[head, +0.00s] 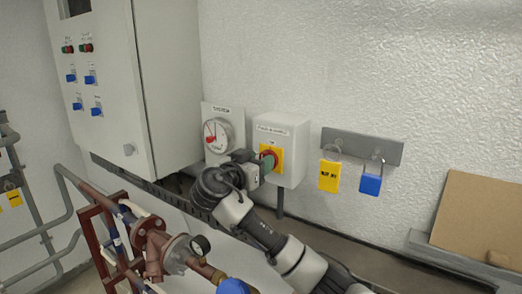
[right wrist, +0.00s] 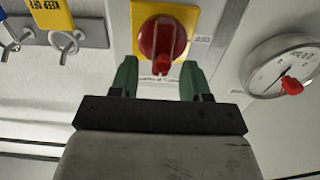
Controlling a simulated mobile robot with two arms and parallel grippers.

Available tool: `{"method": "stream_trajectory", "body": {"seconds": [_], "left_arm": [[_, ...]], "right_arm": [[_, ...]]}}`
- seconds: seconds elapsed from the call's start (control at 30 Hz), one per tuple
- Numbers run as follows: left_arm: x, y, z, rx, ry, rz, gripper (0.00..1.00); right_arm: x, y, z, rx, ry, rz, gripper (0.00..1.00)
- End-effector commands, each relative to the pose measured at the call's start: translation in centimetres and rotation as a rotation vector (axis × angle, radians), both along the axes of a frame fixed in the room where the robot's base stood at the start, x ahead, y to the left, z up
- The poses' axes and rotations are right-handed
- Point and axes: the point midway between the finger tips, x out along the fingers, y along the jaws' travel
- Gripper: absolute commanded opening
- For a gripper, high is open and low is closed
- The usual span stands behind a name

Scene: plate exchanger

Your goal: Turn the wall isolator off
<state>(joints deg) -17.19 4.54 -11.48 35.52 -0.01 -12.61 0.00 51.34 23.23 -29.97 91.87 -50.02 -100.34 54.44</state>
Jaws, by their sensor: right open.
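The wall isolator (head: 283,132) is a pale grey box on the wall with a yellow plate and a red rotary knob (head: 269,158). In the right wrist view the red knob (right wrist: 162,40) sits on the yellow plate (right wrist: 186,14), its pointer towards the gripper. My right gripper (right wrist: 160,75) is open, its two green fingers on either side of the knob's pointer end. I cannot tell whether they touch it. In the head view the right gripper (head: 262,164) is in front of the isolator and partly hides the knob. My left gripper is not in view.
Left of the isolator is a dial gauge (head: 217,135) with a red pointer. A grey cabinet (head: 120,85) stands farther left. Red pipework (head: 150,245) is below.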

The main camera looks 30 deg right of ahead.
Motion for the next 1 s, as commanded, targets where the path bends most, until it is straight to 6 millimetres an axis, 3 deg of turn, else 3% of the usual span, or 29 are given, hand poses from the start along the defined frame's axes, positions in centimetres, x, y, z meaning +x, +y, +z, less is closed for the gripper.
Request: {"method": "stream_trajectory", "body": {"seconds": [0.17,0.43,0.73,1.0], "left_arm": [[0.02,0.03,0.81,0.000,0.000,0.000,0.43],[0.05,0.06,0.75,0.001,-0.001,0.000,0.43],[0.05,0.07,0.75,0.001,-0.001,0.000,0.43],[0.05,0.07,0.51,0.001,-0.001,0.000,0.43]], "right_arm": [[0.46,-1.16,0.05,0.001,0.000,0.000,0.47],[0.52,-1.28,-0.09,0.001,0.000,0.001,0.47],[0.51,-1.25,-0.07,0.001,0.000,0.001,0.02],[0.54,-1.21,-0.15,-0.005,0.018,0.001,0.00]]}}
